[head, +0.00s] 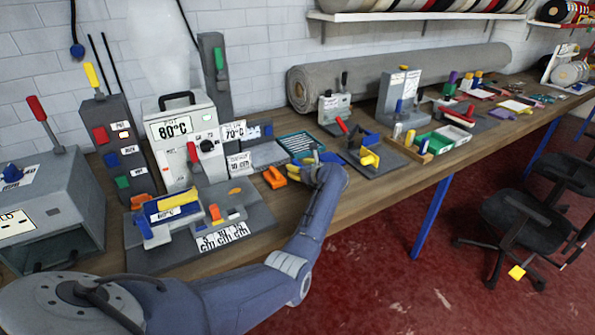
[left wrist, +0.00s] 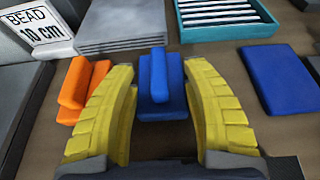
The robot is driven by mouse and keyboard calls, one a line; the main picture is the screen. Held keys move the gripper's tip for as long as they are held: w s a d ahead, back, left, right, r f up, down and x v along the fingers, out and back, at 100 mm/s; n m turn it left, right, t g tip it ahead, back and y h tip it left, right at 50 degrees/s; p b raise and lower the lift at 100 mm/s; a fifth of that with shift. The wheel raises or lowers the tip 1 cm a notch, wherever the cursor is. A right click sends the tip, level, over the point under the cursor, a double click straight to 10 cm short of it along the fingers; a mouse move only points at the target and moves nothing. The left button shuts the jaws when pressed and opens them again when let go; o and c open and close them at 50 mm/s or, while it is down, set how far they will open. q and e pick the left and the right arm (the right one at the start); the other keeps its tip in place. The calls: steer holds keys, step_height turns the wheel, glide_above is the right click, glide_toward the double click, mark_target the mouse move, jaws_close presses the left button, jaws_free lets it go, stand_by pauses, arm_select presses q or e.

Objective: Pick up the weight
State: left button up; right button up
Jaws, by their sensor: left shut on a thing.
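A blue weight (left wrist: 162,85), a block with a raised bar on top, lies between the two yellow fingers of my left gripper (left wrist: 160,100) in the left wrist view. The gripper is shut on it, low over the wooden bench. In the head view my left gripper (head: 312,166) is at the bench's front middle and mostly covers the weight. A similar orange piece (left wrist: 78,85) lies just left of the fingers; it also shows in the head view (head: 274,177). My right gripper is not in view.
A flat blue block (left wrist: 279,80) lies right of the gripper. Behind are a teal tray (left wrist: 225,27) of strips and a grey stack (left wrist: 122,25) beside the "BEAD 10 cm" sign (left wrist: 37,28). A grey fixture (head: 258,215) stands left, a tool stand (head: 385,160) right.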

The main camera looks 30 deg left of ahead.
arm_select(q)
steer(key=shift+r, duration=0.25)
